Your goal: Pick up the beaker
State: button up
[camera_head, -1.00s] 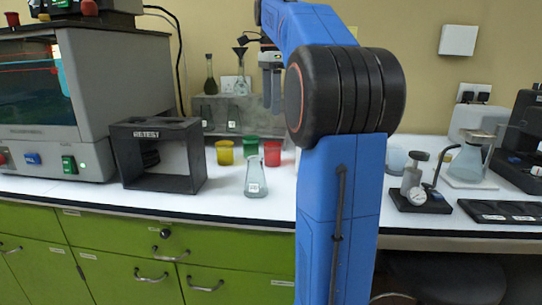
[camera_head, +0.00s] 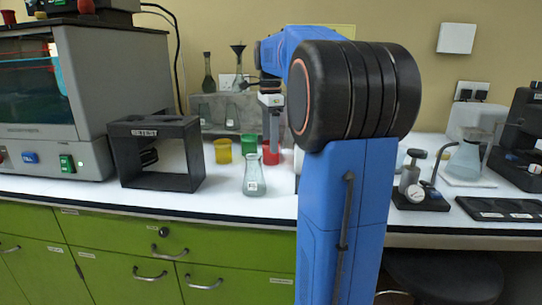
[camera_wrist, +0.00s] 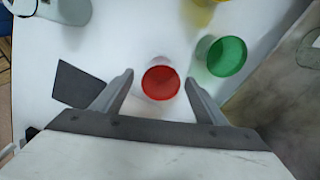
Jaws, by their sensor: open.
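A red beaker (camera_head: 271,154) stands on the white bench, partly hidden by my gripper in the head view. A green beaker (camera_head: 249,144) and a yellow beaker (camera_head: 223,151) stand to its left. My gripper (camera_head: 271,138) points down over the red beaker, open and empty. In the wrist view the red beaker (camera_wrist: 160,83) shows between the two open fingers, with a gap on each side. The green beaker (camera_wrist: 226,56) is beyond the right finger, and the yellow beaker (camera_wrist: 200,8) is at the top edge. I cannot tell the exact height gap to the red beaker.
A labelled glass flask (camera_head: 254,176) stands in front of the beakers. A dark open box frame (camera_head: 155,182) is to the left. A grey rack (camera_head: 219,105) with glassware is behind.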

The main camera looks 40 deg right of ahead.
aim_at(269, 159)
jog(key=shift+d+f, duration=0.15)
jog(key=shift+f, duration=1.05)
jog(key=shift+d+f, duration=0.1)
jog(key=shift+f, duration=1.05)
jog(key=shift+c, duration=0.6)
jog(key=c, duration=1)
